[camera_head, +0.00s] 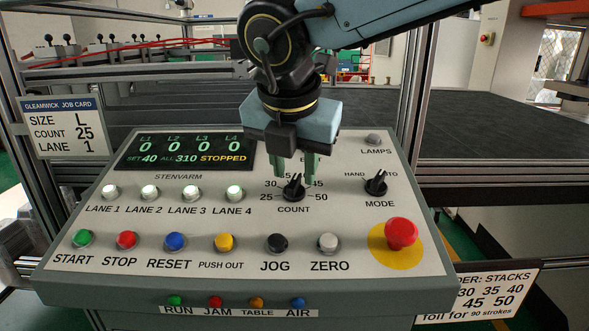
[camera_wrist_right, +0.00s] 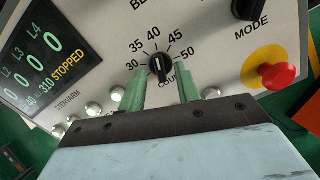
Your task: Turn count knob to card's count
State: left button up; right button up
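The job card (camera_head: 63,128) at the left reads size L, count 25, lane 1. The black count knob (camera_head: 293,189) sits on the sloped panel in a ring of numbers from 25 to 50. In the right wrist view the knob (camera_wrist_right: 160,67) has a white mark pointing roughly at 40. The display (camera_head: 186,150) reads SET 40 and STOPPED. My right gripper (camera_head: 294,178) reaches down over the knob. Its green fingers are open, one on each side of the knob, with a gap visible in the wrist view. My left gripper is not in view.
The black mode knob (camera_head: 376,184) and lamps button (camera_head: 374,139) are right of the count knob. The red emergency button (camera_head: 401,233) is at lower right. Lane buttons and a row of coloured buttons lie left and below. A stacks sign (camera_head: 480,296) hangs at lower right.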

jog(key=shift+x, duration=1)
jog(key=shift+c, duration=0.2)
grip_shut()
